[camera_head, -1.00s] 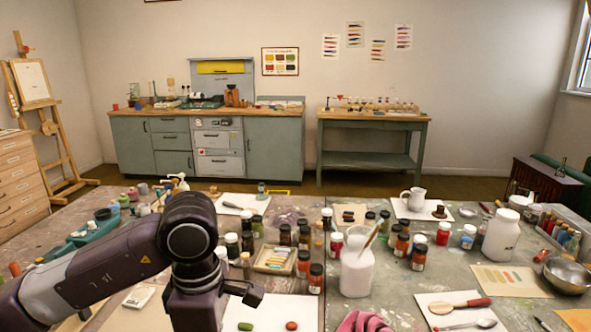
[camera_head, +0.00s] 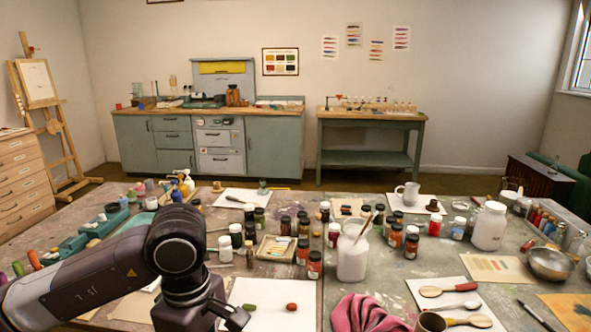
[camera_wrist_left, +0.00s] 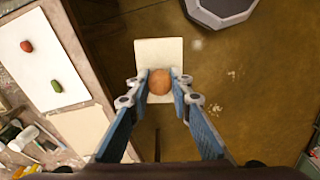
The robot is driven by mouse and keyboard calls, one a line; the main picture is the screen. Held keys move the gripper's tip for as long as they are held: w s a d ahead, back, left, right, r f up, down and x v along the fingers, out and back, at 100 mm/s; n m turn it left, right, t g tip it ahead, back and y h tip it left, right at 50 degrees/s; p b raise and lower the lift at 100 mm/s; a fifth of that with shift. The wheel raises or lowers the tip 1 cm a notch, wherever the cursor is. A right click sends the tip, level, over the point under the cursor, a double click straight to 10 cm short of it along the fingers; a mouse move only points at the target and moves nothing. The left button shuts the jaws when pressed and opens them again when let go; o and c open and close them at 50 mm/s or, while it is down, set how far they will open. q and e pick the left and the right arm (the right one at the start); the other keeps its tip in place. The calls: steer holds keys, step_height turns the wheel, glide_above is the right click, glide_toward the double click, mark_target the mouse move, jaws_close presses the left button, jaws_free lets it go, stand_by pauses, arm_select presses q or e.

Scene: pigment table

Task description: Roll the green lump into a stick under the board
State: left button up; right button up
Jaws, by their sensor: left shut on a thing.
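The green lump (camera_head: 249,308) is a short oval on a white sheet (camera_head: 268,288) near the table's front, left of a red-orange lump (camera_head: 291,307). In the left wrist view the green lump (camera_wrist_left: 57,87) lies at the left, apart from the gripper. My left gripper (camera_wrist_left: 159,80) is shut on the round brown knob (camera_wrist_left: 159,82) of a pale, flat, rectangular board (camera_wrist_left: 158,50). The board hangs over the brown floor, beside the table edge, not over the sheet. In the head view my left wrist (camera_head: 190,285) shows, but the board is not visible.
Several paint jars (camera_head: 303,250) and a white tub (camera_head: 352,257) stand behind the sheet. Brushes and small items (camera_wrist_left: 25,135) lie at lower left in the wrist view.

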arm_select(q)
steer(key=shift+s+a+m, duration=0.2)
steer(key=shift+s+m, duration=0.15)
steer(key=shift+m, duration=0.15)
arm_select(e)
steer(key=s+g+p, duration=0.2)
steer(key=s, duration=0.9)
steer(key=shift+a+r, duration=0.15)
steer(key=shift+r, duration=0.05)
arm_select(q)
steer(key=s+a+f+m, duration=0.1)
steer(key=s+a+m, duration=0.3)
steer(key=m, duration=0.9)
steer(key=shift+s+a+f+m, duration=0.15)
steer(key=shift+s+f+m, duration=0.15)
steer(key=shift+s, duration=0.35)
arm_select(e)
steer(key=shift+s, duration=0.6)
steer(key=shift+c, duration=0.4)
